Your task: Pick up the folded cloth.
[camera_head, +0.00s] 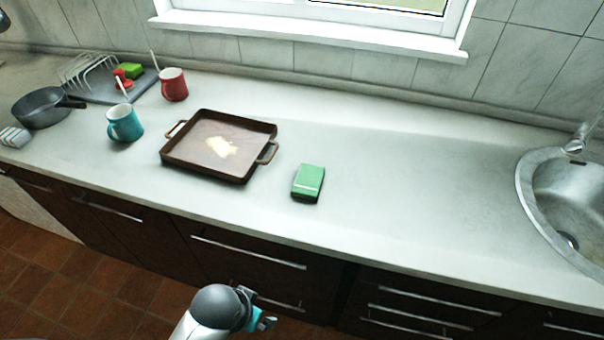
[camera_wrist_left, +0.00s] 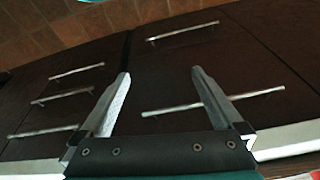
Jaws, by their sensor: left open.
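A small folded cloth with pale and grey stripes (camera_head: 14,137) lies on the counter at the far left of the head view, near the front edge. It is not seen in the left wrist view. My left gripper (camera_head: 262,308) is in front of the dark drawers, below the counter top and far to the right of the cloth. In the left wrist view my left gripper (camera_wrist_left: 161,75) is open, with nothing between its fingers. My right gripper is not in view.
A dark pan (camera_head: 42,108) sits right behind the cloth. A teal mug (camera_head: 125,123), a red mug (camera_head: 173,84), a brown tray (camera_head: 190,163) and a green block (camera_head: 308,182) stand further right. The counter (camera_head: 420,190) is clear between block and sink (camera_head: 565,195).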

